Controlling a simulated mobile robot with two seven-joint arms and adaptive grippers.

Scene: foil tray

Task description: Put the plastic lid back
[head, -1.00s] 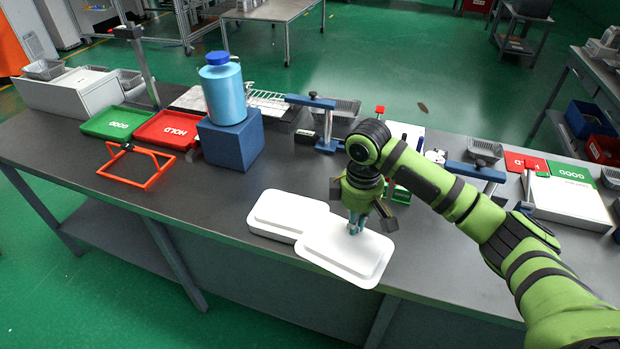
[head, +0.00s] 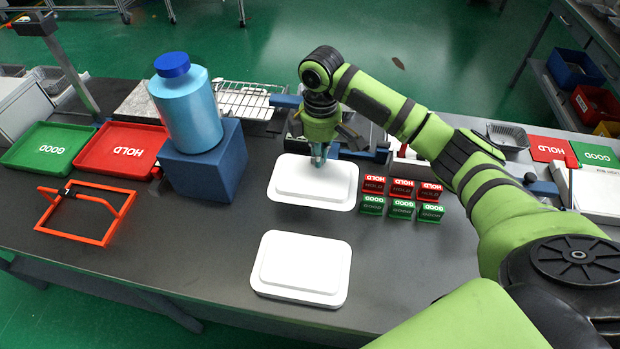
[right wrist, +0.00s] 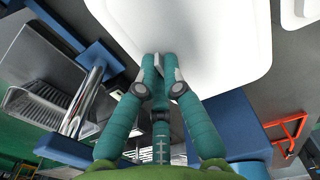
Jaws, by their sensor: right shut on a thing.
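A white plastic lid (head: 340,193), rounded and rectangular with a raised panel, is at the middle of the table in the head view. My right gripper (head: 318,160) is shut on it at its far side. The lid also fills the top of the right wrist view (right wrist: 200,45), with the closed fingers (right wrist: 160,72) at its edge. I cannot tell whether the lid touches the table. A second white rounded rectangular piece (head: 302,268) of similar shape lies nearer the front edge, apart from the held lid. My left gripper is out of view.
A blue block (head: 205,175) carrying a blue bottle (head: 188,108) stands left of the lid. Several small red HOLD and green GOOD blocks (head: 402,188) stand close on its right. An orange frame (head: 85,215) lies far left. Bare table shows between the white pieces.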

